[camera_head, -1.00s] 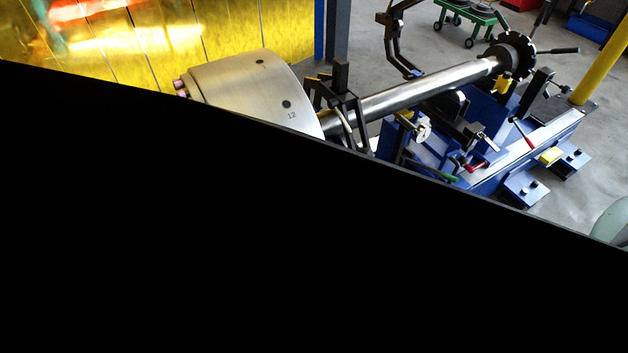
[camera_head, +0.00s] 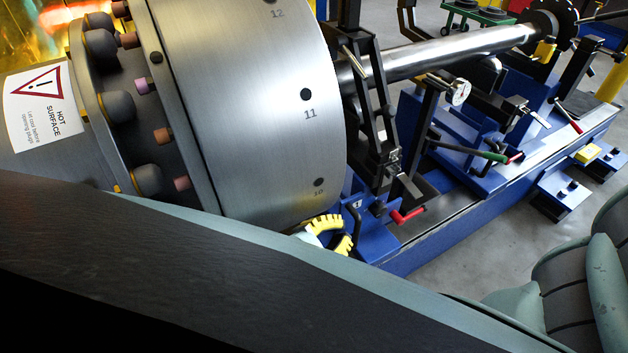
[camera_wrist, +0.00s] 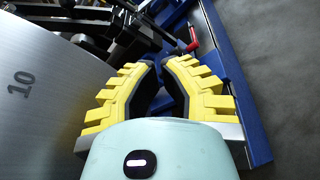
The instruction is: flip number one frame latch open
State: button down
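The rotor's black support frame (camera_head: 372,120) stands at the right end of the big steel cylinder. Dark clamp hardware (camera_head: 390,158) sits on its side, and a small white-marked plate (camera_head: 358,204) is at its foot. I cannot tell which part is the number one latch or how it is set. A red-gripped lever (camera_head: 406,215) sticks out low to the right; its red end also shows in the wrist view (camera_wrist: 192,40). My gripper (camera_head: 347,228), with yellow ribbed fingers, is below and left of the frame. In the wrist view its fingertips (camera_wrist: 160,63) are narrowly apart, with nothing between them.
The cylinder (camera_head: 245,100), numbered 10 to 12, is close on the left of my gripper. A hot-surface sign (camera_head: 42,110) is at far left. The shaft (camera_head: 440,55), dial gauge (camera_head: 459,92) and green-handled lever (camera_head: 482,154) lie beyond.

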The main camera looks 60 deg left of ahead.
jog(key=b, duration=0.6)
send_near(409, 186)
jog(key=w+a+f, duration=0.3)
jog(key=w+f, duration=0.4)
jog(key=w, duration=0.2)
jog(key=shift+a+f, duration=0.15)
jog(key=shift+s+p, duration=0.1)
jog(key=shift+p, duration=0.25)
jog(key=r+p, duration=0.1)
jog(key=p, duration=0.2)
jog(key=d+r+n+p, duration=0.1)
jog(key=p, duration=0.2)
jog(key=shift+d+h, duration=0.1)
jog(key=shift+h, duration=0.3)
jog(key=shift+p, duration=0.35)
